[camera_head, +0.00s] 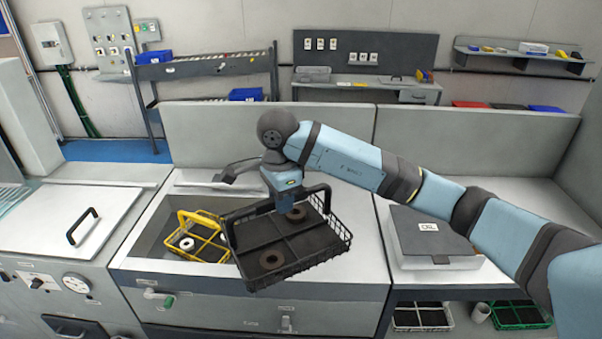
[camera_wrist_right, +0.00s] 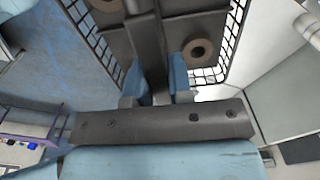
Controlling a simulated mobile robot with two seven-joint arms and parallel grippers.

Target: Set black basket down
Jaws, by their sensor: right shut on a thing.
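The black basket (camera_head: 318,252) is a wire crate with a divided dark floor. It hangs tilted over the front edge of the middle counter, partly over the sink. Two dark rings lie in it, one near ring (camera_head: 272,259) and one far ring (camera_head: 296,213). My right gripper (camera_head: 286,200) is shut on its middle handle or divider. In the right wrist view the blue fingers (camera_wrist_right: 160,82) close on a dark bar of the basket, with a brown ring (camera_wrist_right: 197,50) beside it. My left gripper is not in view.
A yellow basket (camera_head: 205,231) with a pale ring sits in the sink (camera_head: 150,240), left of the black basket. A grey box (camera_head: 432,238) stands on the right counter. Bare counter (camera_head: 352,225) lies between them. Baskets stand on the shelf below right.

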